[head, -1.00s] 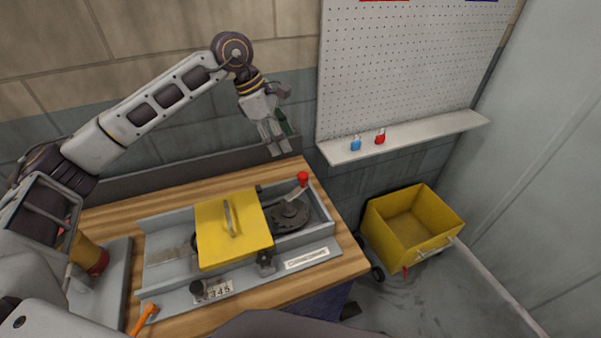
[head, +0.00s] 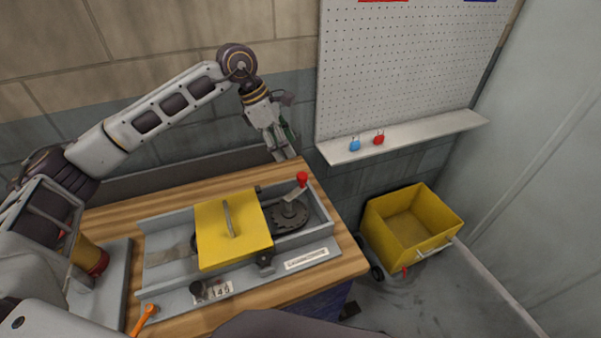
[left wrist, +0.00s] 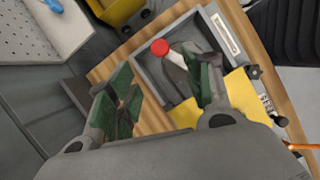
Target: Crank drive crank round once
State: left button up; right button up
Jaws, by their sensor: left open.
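The drive crank is a grey arm with a red knob (head: 302,177) above a dark toothed wheel (head: 289,215), at the right end of the grey machine frame on the wooden table. The knob points to the back right. My left gripper (head: 284,157) is above the table's back edge, behind and a little left of the knob, apart from it. In the left wrist view the red knob (left wrist: 160,47) shows beyond and between the spread green-padded fingers (left wrist: 160,100), with nothing held. My right gripper is not in view.
A yellow cover (head: 233,228) with a handle sits left of the wheel. A small counter (head: 220,289) and a black knob (head: 197,288) are on the front rail. A shelf (head: 405,137) with blue and red padlocks is at the back right. A yellow bin (head: 452,235) stands on the floor.

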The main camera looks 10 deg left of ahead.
aim_at(301, 175)
pick_arm(q)
jog(key=p+x, duration=0.2)
jog(key=x, duration=0.7)
jog(key=shift+d+f, duration=0.15)
jog(key=shift+f, duration=0.2)
jog(key=shift+x, duration=1.05)
jog(key=shift+c, duration=0.9)
grip_shut()
